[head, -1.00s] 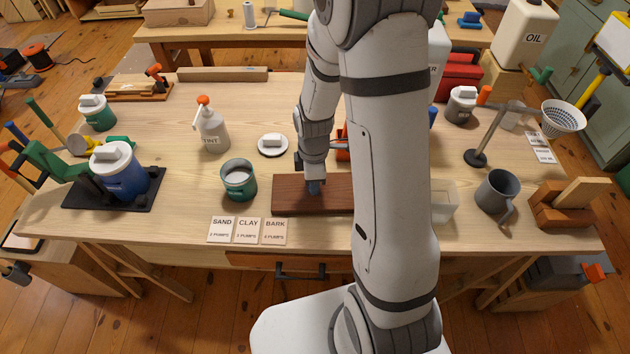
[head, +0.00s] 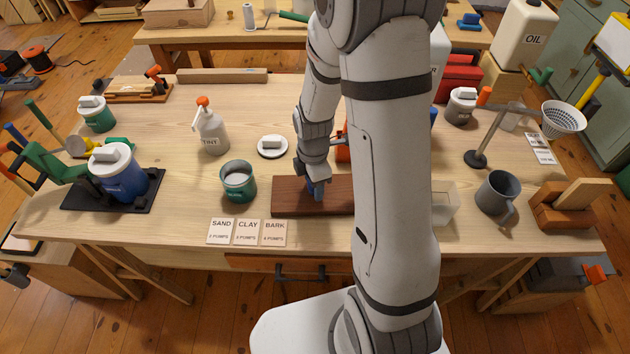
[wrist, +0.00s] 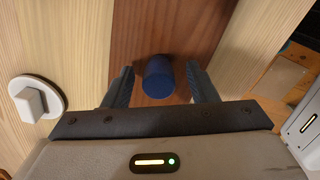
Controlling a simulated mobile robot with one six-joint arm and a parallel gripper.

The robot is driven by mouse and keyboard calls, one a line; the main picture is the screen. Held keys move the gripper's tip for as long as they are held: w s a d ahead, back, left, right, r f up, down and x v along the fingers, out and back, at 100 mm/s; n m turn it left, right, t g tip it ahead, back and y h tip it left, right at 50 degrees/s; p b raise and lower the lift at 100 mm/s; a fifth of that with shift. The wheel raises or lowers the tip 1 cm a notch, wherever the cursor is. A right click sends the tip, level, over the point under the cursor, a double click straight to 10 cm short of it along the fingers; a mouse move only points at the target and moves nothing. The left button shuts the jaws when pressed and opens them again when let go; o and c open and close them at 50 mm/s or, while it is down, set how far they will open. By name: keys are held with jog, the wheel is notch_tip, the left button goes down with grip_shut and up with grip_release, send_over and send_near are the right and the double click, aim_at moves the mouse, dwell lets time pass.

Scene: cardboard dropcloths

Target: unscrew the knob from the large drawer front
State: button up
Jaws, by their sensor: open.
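The large drawer front (head: 288,195) is a reddish-brown board lying flat on the bench, right of the green pot; it also shows in the wrist view (wrist: 180,30). The knob (wrist: 158,78) is a blue cylinder standing on the board in the wrist view. My gripper (wrist: 161,88) is open, with one dark finger on each side of the knob and a visible gap at both sides. In the head view, my gripper (head: 315,192) is over the board and mostly hides the knob. The knob's base is hard to see.
A green pot (head: 238,184) stands left of the board. A white round lid (head: 272,147) lies behind it. Labelled cards (head: 246,232) lie in front. A clear container (head: 446,205) and a grey mug (head: 496,192) stand to the right. My arm hides part of the bench.

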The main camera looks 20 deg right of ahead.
jog(key=shift+r, duration=3.95)
